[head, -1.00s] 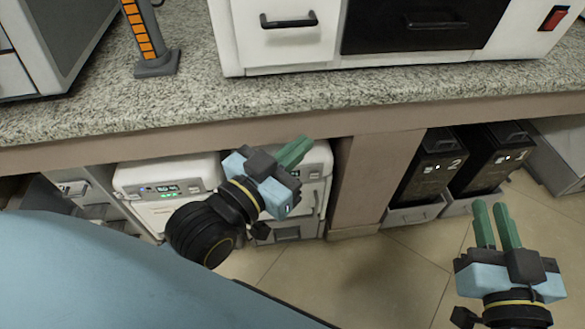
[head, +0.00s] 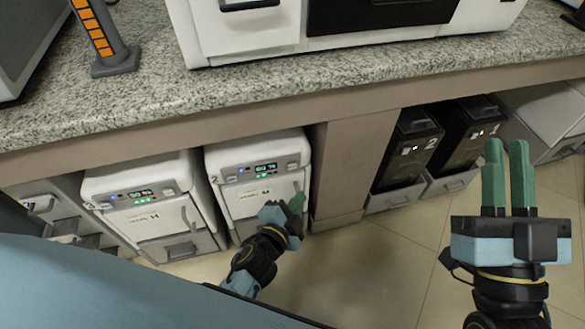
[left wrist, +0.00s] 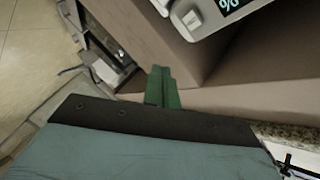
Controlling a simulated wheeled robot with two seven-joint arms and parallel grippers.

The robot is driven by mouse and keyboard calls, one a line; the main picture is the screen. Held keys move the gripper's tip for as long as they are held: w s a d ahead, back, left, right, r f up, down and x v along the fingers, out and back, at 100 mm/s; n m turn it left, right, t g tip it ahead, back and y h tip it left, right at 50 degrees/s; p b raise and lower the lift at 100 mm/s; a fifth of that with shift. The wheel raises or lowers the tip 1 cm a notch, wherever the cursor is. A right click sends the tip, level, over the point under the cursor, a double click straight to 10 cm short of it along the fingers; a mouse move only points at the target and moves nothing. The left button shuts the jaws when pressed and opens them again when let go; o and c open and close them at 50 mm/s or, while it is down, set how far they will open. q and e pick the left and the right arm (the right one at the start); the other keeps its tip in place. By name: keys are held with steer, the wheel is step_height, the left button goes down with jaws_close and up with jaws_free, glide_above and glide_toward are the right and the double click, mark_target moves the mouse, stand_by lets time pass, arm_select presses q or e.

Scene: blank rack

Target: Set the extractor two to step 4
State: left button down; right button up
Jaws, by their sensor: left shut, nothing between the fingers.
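A white under-counter unit marked 2 (head: 262,185) has a front panel with a lit percent display (head: 265,168), small buttons and green lights. My left gripper (head: 295,203) is shut and empty, in front of this unit's lower right front; I cannot tell if it touches. In the left wrist view its green fingers (left wrist: 163,85) are together below a panel with a grey button (left wrist: 190,18) and part of a percent display (left wrist: 232,5).
A similar white unit marked 3 (head: 145,205) stands left. Two dark units, marked 2 (head: 405,150) and 1 (head: 462,145), stand right beyond a support panel (head: 350,160). The granite counter (head: 260,95) overhangs them. Tiled floor (head: 370,265) is clear.

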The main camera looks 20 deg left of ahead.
mark_target(292, 166)
arm_select(q)
steer(key=shift+s+d+f+m, duration=0.15)
steer(key=shift+d+f+m, duration=0.5)
steer(key=shift+f, duration=0.3)
arm_select(e)
steer(key=shift+s+r, duration=0.15)
steer(key=shift+r, duration=0.15)
arm_select(q)
steer(key=w+a, duration=0.5)
steer(key=w, duration=0.2)
steer(key=shift+w+p, duration=0.15)
steer(key=shift+p, duration=0.25)
arm_select(e)
steer(key=shift+w+f+g, duration=0.3)
steer(key=shift+f+g, duration=0.1)
steer(key=shift+f, duration=0.05)
steer(key=shift+a+f, duration=0.1)
arm_select(q)
steer(key=shift+w+a, duration=0.1)
steer(key=shift+w, duration=0.05)
stand_by(0.5)
steer(key=shift+w+a, duration=0.15)
steer(key=shift+w, duration=0.05)
